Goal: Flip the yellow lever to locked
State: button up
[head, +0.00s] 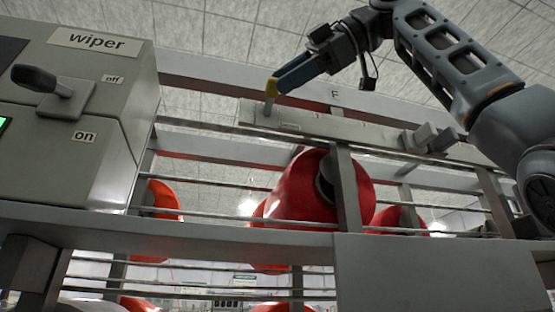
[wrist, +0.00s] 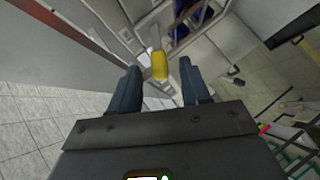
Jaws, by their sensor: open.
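The yellow lever (head: 271,86) stands up from a long grey rail on the machine frame in the head view, a yellow grip on a grey stem. My gripper (head: 296,76) is close beside it, with its fingertips at the grip. In the wrist view the yellow lever (wrist: 159,64) shows between the two fingers of my gripper (wrist: 160,82), near their tips. The fingers are apart, with gaps to the lever on both sides in that view. The lever's base is partly visible; I cannot read a locked marking.
A grey box labelled "wiper" with a dark-knobbed switch (head: 45,84) is at the left. Red bobbins (head: 295,190) sit behind bars below the rail. A grey latch-like block (head: 425,135) is further right on the rail. The space above the rail is open.

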jog(key=shift+x, duration=1)
grip_shut()
